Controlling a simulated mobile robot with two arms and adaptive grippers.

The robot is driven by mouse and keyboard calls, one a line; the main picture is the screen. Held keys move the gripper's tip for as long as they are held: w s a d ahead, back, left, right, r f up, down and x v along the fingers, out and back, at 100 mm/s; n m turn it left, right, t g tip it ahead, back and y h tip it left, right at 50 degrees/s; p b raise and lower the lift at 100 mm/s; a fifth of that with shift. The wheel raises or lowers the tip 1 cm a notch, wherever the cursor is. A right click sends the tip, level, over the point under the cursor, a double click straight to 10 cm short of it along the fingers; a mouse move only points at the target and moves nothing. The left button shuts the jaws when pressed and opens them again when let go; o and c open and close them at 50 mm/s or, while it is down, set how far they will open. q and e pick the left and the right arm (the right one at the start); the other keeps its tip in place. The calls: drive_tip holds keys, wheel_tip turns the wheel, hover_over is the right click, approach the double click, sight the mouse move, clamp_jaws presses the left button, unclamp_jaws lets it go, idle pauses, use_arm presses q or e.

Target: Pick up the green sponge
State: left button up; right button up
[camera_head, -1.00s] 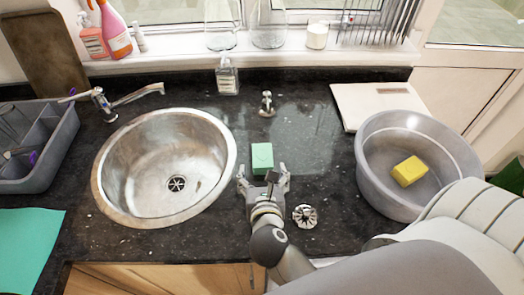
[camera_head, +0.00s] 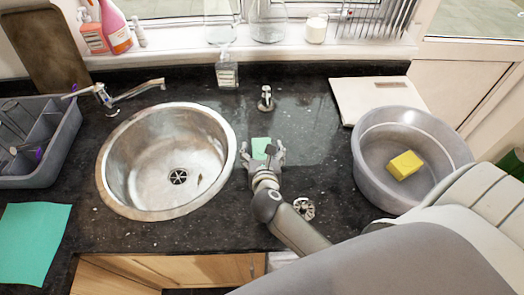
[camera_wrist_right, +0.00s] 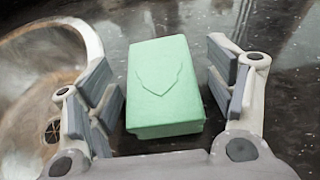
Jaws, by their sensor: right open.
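The green sponge (camera_head: 261,147) lies on the dark granite counter to the right of the round sink. In the head view my right gripper (camera_head: 262,155) covers its near part. In the right wrist view the sponge (camera_wrist_right: 164,85) sits between the two open fingers of the right gripper (camera_wrist_right: 163,95), with a small gap on the left and a gap on the right. My left gripper is not in view.
The metal sink (camera_head: 165,160) is close on the left. A grey basin (camera_head: 365,170) with a yellow sponge (camera_head: 405,165) stands on the right. A metal drain piece (camera_head: 304,209) lies beside my right arm. A small tap (camera_head: 265,98) stands behind the green sponge.

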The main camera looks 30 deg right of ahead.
sight(262, 152)
drive_tip(key=shift+c, duration=1.1)
drive_tip(key=c, duration=0.7)
wheel_tip(262, 152, up, 10)
drive_tip(key=shift+r+b, duration=0.1)
drive_tip(key=shift+b, duration=0.2)
drive_tip(key=s+a+r+n+y+b, duration=0.1)
drive_tip(key=a+y, duration=0.1)
drive_tip(key=a, duration=0.3)
drive_tip(key=s+a+r+n+t+y+b, duration=0.1)
drive_tip(key=a+n+b, duration=0.1)
drive_tip(key=a, duration=0.4)
drive_tip(key=s+a+r+n+y+b, duration=0.1)
drive_tip(key=a+n+y+b, duration=0.1)
drive_tip(key=a, duration=0.4)
drive_tip(key=shift+s+a+r+y, duration=0.15)
drive_tip(key=shift+s+a+y, duration=0.05)
drive_tip(key=shift+s+y, duration=0.1)
